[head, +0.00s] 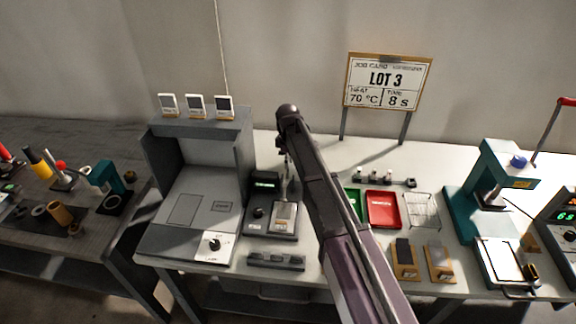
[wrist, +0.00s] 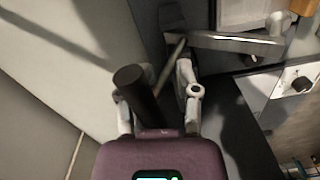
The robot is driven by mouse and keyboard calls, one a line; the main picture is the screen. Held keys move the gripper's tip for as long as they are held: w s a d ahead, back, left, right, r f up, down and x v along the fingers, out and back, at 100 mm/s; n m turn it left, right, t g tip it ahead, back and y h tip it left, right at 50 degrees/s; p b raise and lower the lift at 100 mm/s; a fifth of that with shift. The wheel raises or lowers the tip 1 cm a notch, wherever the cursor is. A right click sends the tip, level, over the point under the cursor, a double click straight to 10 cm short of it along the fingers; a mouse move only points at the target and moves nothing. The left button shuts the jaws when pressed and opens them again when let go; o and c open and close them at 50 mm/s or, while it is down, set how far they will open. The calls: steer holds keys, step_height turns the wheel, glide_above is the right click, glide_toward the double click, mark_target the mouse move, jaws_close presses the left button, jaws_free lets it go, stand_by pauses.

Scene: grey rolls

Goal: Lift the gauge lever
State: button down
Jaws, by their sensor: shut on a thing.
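The gauge (head: 272,222) is a dark unit with a small green display, a round knob and a light plate, standing on the white bench. My gripper (head: 286,186) hangs down over its back right part. In the wrist view my gripper (wrist: 160,94) has its two pale fingers closed around the gauge lever (wrist: 134,88), a dark cylindrical grip. A thin rod runs from near the grip towards a metal arm of the gauge. The fingers and my arm hide most of the lever in the head view.
A large grey cabinet (head: 190,205) stands close on the left. A red tray (head: 382,208) and a wire rack (head: 422,210) are to the right of my arm. A small dark block (head: 276,261) lies in front of the gauge. A teal press (head: 478,205) stands farther right.

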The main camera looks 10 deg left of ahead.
steer(key=shift+w+f+b, duration=0.2)
steer(key=shift+w+f, duration=0.05)
steer(key=shift+w, duration=0.3)
steer(key=shift+w+f+b, duration=0.15)
steer(key=shift+w+f, duration=0.05)
steer(key=shift+w, duration=0.3)
steer(key=c, duration=1.4)
jaws_free()
steer(key=c, duration=1.4)
jaws_free()
steer(key=c, duration=0.7)
jaws_free()
steer(key=shift+w+a+f, duration=0.1)
steer(key=shift+f, duration=0.1)
steer(key=shift+r, duration=0.15)
